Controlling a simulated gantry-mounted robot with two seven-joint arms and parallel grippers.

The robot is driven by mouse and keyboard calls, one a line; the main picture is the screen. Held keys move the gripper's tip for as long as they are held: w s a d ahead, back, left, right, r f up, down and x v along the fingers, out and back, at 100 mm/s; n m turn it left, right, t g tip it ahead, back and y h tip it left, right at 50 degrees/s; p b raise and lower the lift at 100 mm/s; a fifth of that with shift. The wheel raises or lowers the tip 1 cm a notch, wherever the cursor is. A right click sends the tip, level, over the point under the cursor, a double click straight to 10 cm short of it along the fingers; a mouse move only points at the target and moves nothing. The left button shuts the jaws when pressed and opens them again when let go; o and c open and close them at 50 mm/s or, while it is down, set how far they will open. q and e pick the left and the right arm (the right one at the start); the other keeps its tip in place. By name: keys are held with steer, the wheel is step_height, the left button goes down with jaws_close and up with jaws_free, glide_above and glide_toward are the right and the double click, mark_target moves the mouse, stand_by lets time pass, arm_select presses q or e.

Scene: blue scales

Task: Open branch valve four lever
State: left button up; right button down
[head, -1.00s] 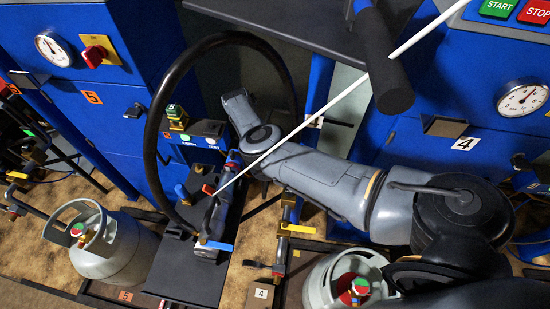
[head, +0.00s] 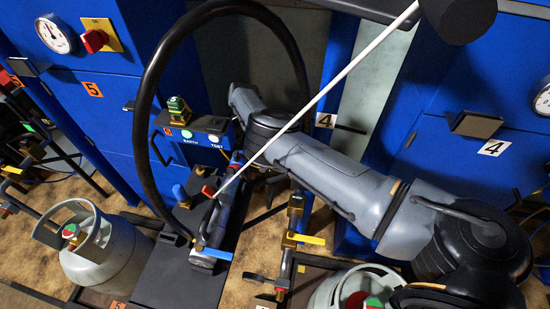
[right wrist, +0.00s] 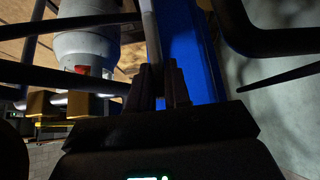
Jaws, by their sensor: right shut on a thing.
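Beside the white 4 label (head: 325,120) a brass valve (head: 290,239) with a yellow lever (head: 305,238) stands on a vertical pipe. A lower brass fitting (head: 281,283) sits on the same pipe. My right arm reaches from the lower right toward the upper left, over the pipes; its gripper is hidden in the head view. In the right wrist view my right gripper (right wrist: 172,88) is shut on a thin grey bar (right wrist: 150,32). I cannot tell which part this bar belongs to. My left gripper is not in view.
A black hose loop (head: 148,100) stands around the wrist area. A long white rod (head: 340,80) slants across the arm. A grey cylinder (head: 95,255) is at lower left, another (head: 325,292) at bottom.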

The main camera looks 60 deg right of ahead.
steer(key=c, duration=1.2)
jaws_free()
steer(key=shift+o, duration=0.2)
steer(key=shift+w+a+r, duration=0.15)
steer(key=shift+w+r, duration=0.15)
steer(key=shift+r, duration=0.05)
steer(key=b+v, duration=0.1)
steer(key=v, duration=0.8)
steer(key=shift+r, duration=0.4)
steer(key=shift+w+f, duration=0.1)
steer(key=shift+w, duration=0.05)
